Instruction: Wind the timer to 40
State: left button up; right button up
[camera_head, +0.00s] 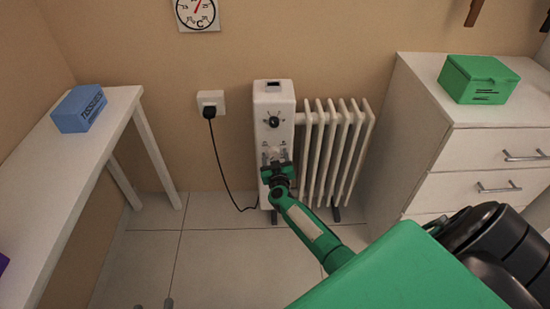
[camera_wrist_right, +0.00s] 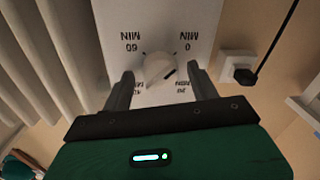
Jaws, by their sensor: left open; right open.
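The timer is a pale round knob (camera_wrist_right: 158,70) on the white heater's (camera_head: 259,104) front panel. In the right wrist view it shows upside-down labels around it: 60 MIN upper left, 0 MIN upper right, and partly hidden ones below. Its dark mark points down and right, toward the lower right label, which seems to be 20. My right gripper (camera_wrist_right: 160,86) is open, with its fingers on either side of the knob and gaps visible. In the head view the right gripper (camera_head: 274,164) covers the lower panel. My left gripper (camera_head: 153,304) barely shows at the bottom edge.
A second black knob (camera_head: 273,122) sits higher on the panel. A plug and socket (camera_head: 210,103) with a cable are left of the heater. A white table (camera_head: 60,165) with a blue box (camera_head: 79,108) stands left. A dresser (camera_head: 425,110) with a green box (camera_head: 478,78) stands right.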

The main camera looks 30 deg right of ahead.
jog(key=c, duration=1)
jog(key=shift+o, duration=0.2)
